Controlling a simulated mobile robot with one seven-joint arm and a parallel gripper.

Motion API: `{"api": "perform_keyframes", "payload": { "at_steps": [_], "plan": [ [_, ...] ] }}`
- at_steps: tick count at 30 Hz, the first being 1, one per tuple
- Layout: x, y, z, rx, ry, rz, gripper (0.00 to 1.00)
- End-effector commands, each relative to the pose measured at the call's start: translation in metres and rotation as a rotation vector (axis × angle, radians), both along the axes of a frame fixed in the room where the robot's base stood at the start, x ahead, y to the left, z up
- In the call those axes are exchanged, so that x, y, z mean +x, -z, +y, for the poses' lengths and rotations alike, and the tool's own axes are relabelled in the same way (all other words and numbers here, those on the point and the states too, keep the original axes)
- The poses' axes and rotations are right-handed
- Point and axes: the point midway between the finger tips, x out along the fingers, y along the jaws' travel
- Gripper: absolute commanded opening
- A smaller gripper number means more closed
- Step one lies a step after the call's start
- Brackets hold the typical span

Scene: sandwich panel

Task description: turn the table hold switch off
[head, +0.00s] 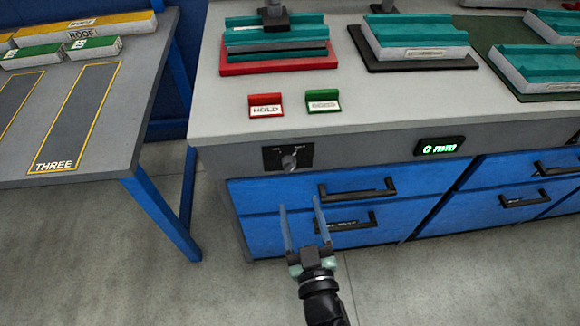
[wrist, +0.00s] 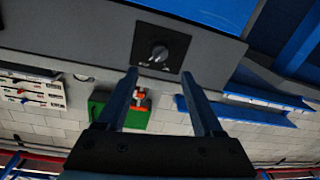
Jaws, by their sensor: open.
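The labels on the plate are too small to read. In the wrist view the knob (wrist: 159,53) shows on its black plate beyond my fingertips. My gripper (head: 301,204) is open and empty, in front of the blue drawers, below the knob in the head view. In the wrist view its two fingers (wrist: 159,88) are spread apart and do not touch the knob.
Black drawer handles (head: 357,189) stick out below the switch. A green "0 mm" display (head: 440,147) is to the right. Red HOLD (head: 266,106) and green (head: 323,101) signs stand on the bench top. A side table (head: 115,110) with blue legs stands left. The floor in front is clear.

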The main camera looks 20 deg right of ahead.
Motion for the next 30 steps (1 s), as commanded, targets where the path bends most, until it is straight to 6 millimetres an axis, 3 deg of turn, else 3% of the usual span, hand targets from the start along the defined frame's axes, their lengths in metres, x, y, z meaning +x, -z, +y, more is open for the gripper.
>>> {"api": "perform_keyframes", "payload": {
  "at_steps": [9, 15, 21, 30],
  "plan": [
    [0.059, -0.002, -0.012, 0.0, 0.0, -0.003, 0.68],
    [0.085, -0.001, -0.018, 0.0, 0.001, -0.002, 0.68],
    [0.097, -0.001, -0.021, 0.001, 0.0, -0.001, 0.68],
    [0.099, 0.0, -0.021, 0.0, 0.0, 0.0, 0.68]
  ]
}}
